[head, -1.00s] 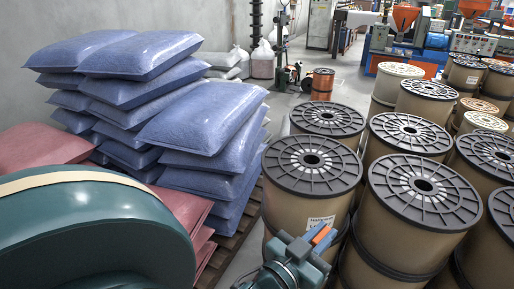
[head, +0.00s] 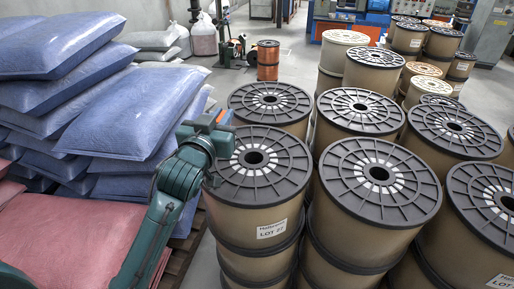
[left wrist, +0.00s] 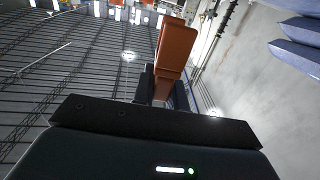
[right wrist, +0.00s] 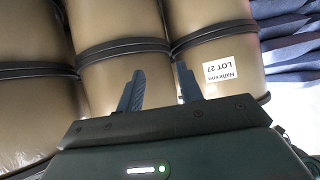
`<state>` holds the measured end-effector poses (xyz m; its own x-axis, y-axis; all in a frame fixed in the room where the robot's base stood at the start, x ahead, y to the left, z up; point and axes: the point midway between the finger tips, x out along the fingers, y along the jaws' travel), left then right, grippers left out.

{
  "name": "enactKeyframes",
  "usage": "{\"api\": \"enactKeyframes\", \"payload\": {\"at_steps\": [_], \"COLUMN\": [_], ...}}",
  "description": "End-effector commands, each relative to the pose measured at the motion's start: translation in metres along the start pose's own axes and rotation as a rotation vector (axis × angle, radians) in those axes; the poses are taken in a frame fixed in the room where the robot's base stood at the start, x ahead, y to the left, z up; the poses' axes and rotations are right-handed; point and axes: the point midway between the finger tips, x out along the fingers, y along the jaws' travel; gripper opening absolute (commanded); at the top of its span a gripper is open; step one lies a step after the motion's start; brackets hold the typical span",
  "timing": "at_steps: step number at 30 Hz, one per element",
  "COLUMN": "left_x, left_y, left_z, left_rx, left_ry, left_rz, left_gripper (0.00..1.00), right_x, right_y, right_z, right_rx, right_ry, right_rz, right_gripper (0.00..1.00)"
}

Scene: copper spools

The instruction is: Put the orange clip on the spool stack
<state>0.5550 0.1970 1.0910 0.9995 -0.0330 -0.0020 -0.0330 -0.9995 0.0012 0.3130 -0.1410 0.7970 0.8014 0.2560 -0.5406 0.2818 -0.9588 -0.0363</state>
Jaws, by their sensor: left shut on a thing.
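My left gripper (head: 222,118) is at the left edge of the front-left spool stack (head: 258,165) in the head view, around the height of its top flange. It is shut on the orange clip (left wrist: 175,48), which sticks out beyond the fingers in the left wrist view. In the head view only a small orange part of the clip (head: 220,116) shows. The stack has a black ribbed top flange and a white LOT 27 label. My right gripper (right wrist: 160,90) is open and empty, with tan spool sides in view beyond its fingers.
Several more tan spool stacks (head: 376,185) stand close together to the right. Blue sacks (head: 120,110) and pink sacks (head: 75,235) are piled on the left. A copper spool (head: 268,60) stands on open floor behind.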

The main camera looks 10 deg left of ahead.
Motion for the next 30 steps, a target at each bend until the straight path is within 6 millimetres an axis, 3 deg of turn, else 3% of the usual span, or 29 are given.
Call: {"api": "enactKeyframes", "payload": {"at_steps": [9,19,30], "left_x": [0.003,0.003,0.003], "left_y": [0.0,0.0,0.0], "left_z": [0.049,0.088,0.097], "left_rx": [0.001,0.001,0.001], "left_ry": [-0.007,-0.006,-0.002], "left_rz": [0.002,0.001,0.002], "left_gripper": [0.0,0.0,0.0], "right_x": [-0.002,-0.001,0.001], "right_y": [-0.003,-0.005,-0.004], "right_z": [0.012,0.016,0.01], "right_rx": [0.001,0.001,-0.003], "right_ry": [-0.018,-0.02,-0.005], "right_rz": [-0.007,-0.011,-0.012], "right_gripper": [0.36,0.36,0.36]}}
